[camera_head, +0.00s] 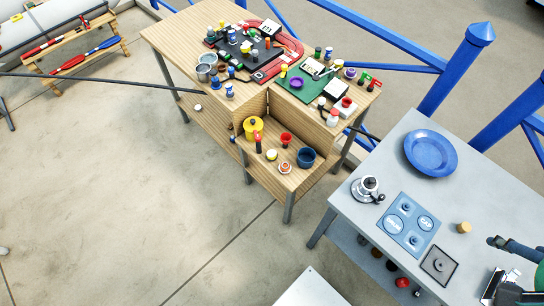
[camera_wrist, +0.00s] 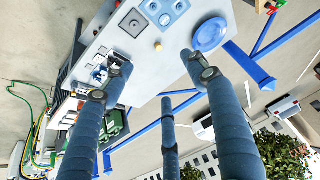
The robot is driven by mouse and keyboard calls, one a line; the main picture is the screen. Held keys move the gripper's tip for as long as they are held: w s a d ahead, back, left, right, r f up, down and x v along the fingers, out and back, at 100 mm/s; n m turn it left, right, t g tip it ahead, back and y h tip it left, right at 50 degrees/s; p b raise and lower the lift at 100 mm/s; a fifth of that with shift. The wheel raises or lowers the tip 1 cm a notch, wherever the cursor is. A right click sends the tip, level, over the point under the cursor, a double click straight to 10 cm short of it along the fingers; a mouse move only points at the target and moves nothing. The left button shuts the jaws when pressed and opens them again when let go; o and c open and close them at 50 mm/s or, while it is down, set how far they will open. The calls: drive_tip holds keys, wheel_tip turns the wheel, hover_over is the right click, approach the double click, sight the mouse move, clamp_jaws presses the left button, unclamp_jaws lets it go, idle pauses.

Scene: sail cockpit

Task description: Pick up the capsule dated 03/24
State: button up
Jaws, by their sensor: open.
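No date 03/24 is legible on any object in either view, so I cannot tell which one is the capsule. A small tan cylinder (camera_head: 464,228) stands on the grey table (camera_head: 352,207); it also shows in the wrist view (camera_wrist: 158,46). Several small round items, one of them red (camera_head: 402,282), lie below the table's near edge and are too small to read. My gripper (camera_wrist: 157,72) has its dark blue fingers spread apart with nothing between them. In the wrist view the tan cylinder appears between the outer fingertips, beyond them.
The grey table carries a blue plate (camera_head: 430,153), a blue panel (camera_head: 408,226), a dark square (camera_head: 438,265), a metal pot-like object (camera_head: 367,188) and a chrome device (camera_head: 507,288). A cluttered wooden table (camera_head: 160,40) stands behind. Blue railings run behind the tables.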

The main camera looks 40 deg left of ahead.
drive_tip(key=w+a+f+m+g+y+b, duration=0.1)
drive_tip(key=w+a+f+m+g, duration=0.1)
drive_tip(key=w+a, duration=1.25)
drive_tip(key=w+a+f+m+g+b, duration=0.1)
drive_tip(key=w+a+f, duration=0.35)
drive_tip(key=a, duration=0.45)
drive_tip(key=w+a+f+m, duration=0.1)
drive_tip(key=w+a+f, duration=0.4)
drive_tip(key=a, duration=0.5)
drive_tip(key=s+a+f+m+g+b, duration=0.1)
drive_tip(key=s+a+f+g, duration=0.15)
drive_tip(key=a+f, duration=1.5)
drive_tip(key=s+a+f+m, duration=0.1)
drive_tip(key=s+a+f, duration=0.4)
drive_tip(key=a+f, duration=0.3)
drive_tip(key=s+a+f+h, duration=0.1)
drive_tip(key=s+a+f, duration=0.4)
drive_tip(key=a+f, duration=0.4)
drive_tip(key=shift+s+f+m+b, duration=0.3)
drive_tip(key=shift+f+m+b, duration=0.1)
drive_tip(key=shift+f, duration=0.25)
